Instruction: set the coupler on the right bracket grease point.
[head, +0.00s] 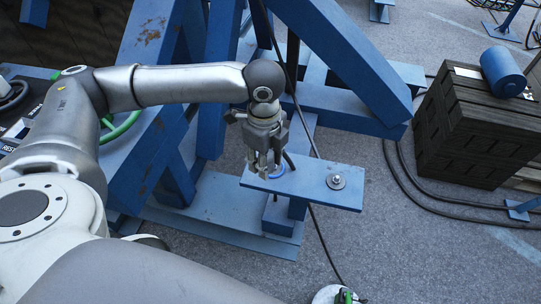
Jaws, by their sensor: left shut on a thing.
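My left gripper (264,172) points down over the left part of a flat blue bracket plate (310,188). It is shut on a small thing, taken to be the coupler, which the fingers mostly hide. A short dark hose-like piece (289,161) shows just right of the fingers. A blue ring (278,172) shows at the fingertips, at the plate's surface. I cannot tell whether the held thing touches the plate. A round metal fitting (336,181), looking like a grease point, sits on the plate's right part, apart from the gripper. My right gripper is not in view.
Blue steel beams (345,55) of the reel stand rise behind the plate. At right, a dark slatted crate (470,130) bears a blue cylinder (502,70). Black hose (430,195) lies on the grey floor.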

